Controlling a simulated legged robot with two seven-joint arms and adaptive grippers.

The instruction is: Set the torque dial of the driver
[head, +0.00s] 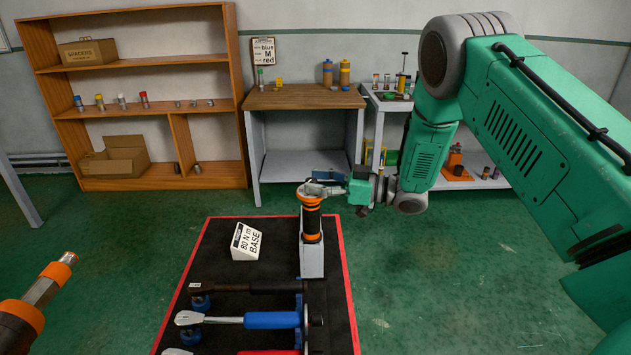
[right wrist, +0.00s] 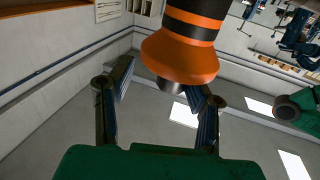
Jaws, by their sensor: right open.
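The driver (head: 312,218) stands upright in a light grey block holder (head: 312,260) on the black mat. Its body is black with orange bands. My right gripper (head: 322,188) is at the top of the driver, coming in from the right. In the right wrist view, the driver's orange flared part (right wrist: 180,60) lies between and beyond the two spread fingers of the right gripper (right wrist: 160,88). I cannot tell whether a finger touches it. The dial's markings cannot be read. A white card (head: 246,241) on the mat reads "80 N m BASE". My left gripper is not in view.
An orange and metal tool-like part (head: 45,288) enters at lower left. A shelf (head: 140,100), a wooden-topped bench (head: 303,97) and a cart stand behind. The floor right of the mat is clear.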

